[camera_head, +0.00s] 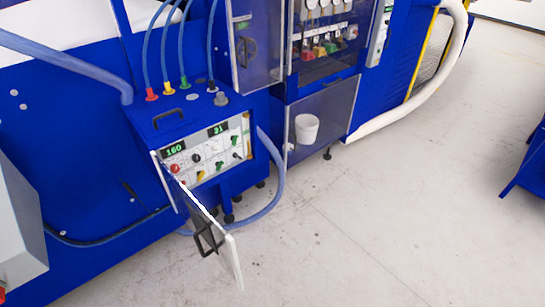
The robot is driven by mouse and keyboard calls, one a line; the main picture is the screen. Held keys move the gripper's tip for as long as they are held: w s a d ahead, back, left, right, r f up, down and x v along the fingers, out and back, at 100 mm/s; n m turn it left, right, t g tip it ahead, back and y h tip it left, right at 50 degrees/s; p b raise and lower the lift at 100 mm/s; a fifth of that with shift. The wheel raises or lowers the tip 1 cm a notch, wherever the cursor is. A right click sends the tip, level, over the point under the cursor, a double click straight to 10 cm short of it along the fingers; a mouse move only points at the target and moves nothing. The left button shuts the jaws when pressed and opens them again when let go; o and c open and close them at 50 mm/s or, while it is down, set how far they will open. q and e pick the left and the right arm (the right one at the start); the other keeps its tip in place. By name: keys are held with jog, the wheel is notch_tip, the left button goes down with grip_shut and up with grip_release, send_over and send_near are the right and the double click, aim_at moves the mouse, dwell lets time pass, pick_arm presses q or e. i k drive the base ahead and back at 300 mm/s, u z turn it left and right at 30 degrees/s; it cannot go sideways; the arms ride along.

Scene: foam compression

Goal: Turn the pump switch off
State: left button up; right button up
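A blue control box stands at the left centre. Its white control panel (207,169) faces front right. The panel's door (222,243) hangs open toward the front. Neither of my grippers shows.
Blue hoses (167,40) rise from coloured fittings on the box top, and another hose (277,185) loops beside it. A blue cabinet with a white bucket (306,128) stands behind. The grey floor (380,210) to the right is clear.

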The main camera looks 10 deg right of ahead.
aim_at(235, 140)
jog(key=z, duration=0.25)
jog(key=k, duration=0.65)
jog(key=z, duration=1.5)
jog(key=i, duration=2.35)
jog(key=u, duration=1.35)
jog(key=i, duration=0.8)
jog(key=u, duration=0.85)
